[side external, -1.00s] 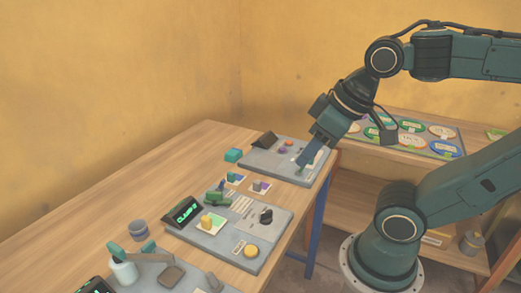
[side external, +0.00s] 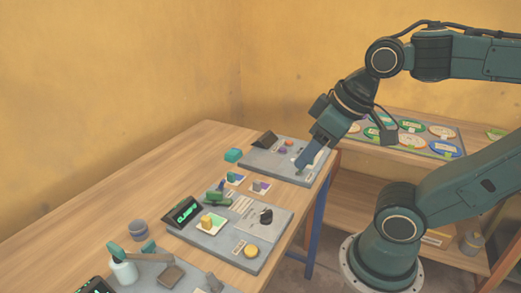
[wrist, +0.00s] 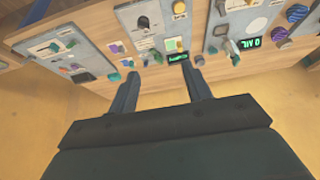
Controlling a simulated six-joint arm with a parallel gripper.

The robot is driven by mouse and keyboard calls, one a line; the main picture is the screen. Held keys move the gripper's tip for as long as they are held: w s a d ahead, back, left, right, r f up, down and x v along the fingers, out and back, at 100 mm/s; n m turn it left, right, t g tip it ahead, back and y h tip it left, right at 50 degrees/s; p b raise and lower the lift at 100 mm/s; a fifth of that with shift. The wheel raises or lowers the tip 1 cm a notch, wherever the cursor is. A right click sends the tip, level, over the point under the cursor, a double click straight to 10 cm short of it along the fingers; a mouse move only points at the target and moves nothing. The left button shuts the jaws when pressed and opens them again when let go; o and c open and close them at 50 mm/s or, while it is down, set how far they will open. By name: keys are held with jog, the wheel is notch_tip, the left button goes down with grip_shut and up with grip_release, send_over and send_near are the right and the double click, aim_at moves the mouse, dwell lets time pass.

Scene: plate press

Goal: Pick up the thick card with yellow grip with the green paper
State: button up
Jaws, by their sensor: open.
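The card with the yellow grip (side external: 206,220) sits on the middle grey panel, beside the black sign with green lettering. Pale green paper (side external: 218,227) shows around the grip. In the wrist view the yellow grip (wrist: 170,46) and the green paper (wrist: 180,43) are small, beyond my fingers. My gripper (side external: 305,161) hangs above the far grey panel, to the right of and behind the card in the side view, well apart from it. In the wrist view its two fingers (wrist: 163,75) are spread with nothing between them. Card thickness cannot be told.
Two cards with purple and teal grips (side external: 234,179) and a green tool (side external: 216,194) lie near the card. A yellow button (side external: 251,251) and a black knob (side external: 266,215) stand on the same panel. A teal block (side external: 233,155) sits behind.

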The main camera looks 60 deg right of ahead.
jog(key=w+a+f+n+g+y, duration=0.1)
jog(key=w+n+g+y, duration=0.15)
jog(key=w+n, duration=0.85)
jog(key=w+d+f+n+g+y, duration=0.2)
jog(key=w+f+n+g, duration=0.1)
jog(key=w+f+n, duration=0.4)
jog(key=w+f, duration=0.3)
jog(key=w, duration=0.3)
jog(key=shift+f, duration=0.25)
send_near(211, 219)
jog(key=shift+w+a+f, duration=0.15)
jog(key=shift+w+f, duration=0.15)
jog(key=shift+f, duration=0.45)
jog(key=shift+w+a+f, duration=0.2)
jog(key=shift+w+f, duration=0.05)
jog(key=shift+f, duration=0.5)
jog(key=shift+w+a+f, duration=0.15)
jog(key=shift+w+f, duration=0.15)
jog(key=shift+f, duration=0.45)
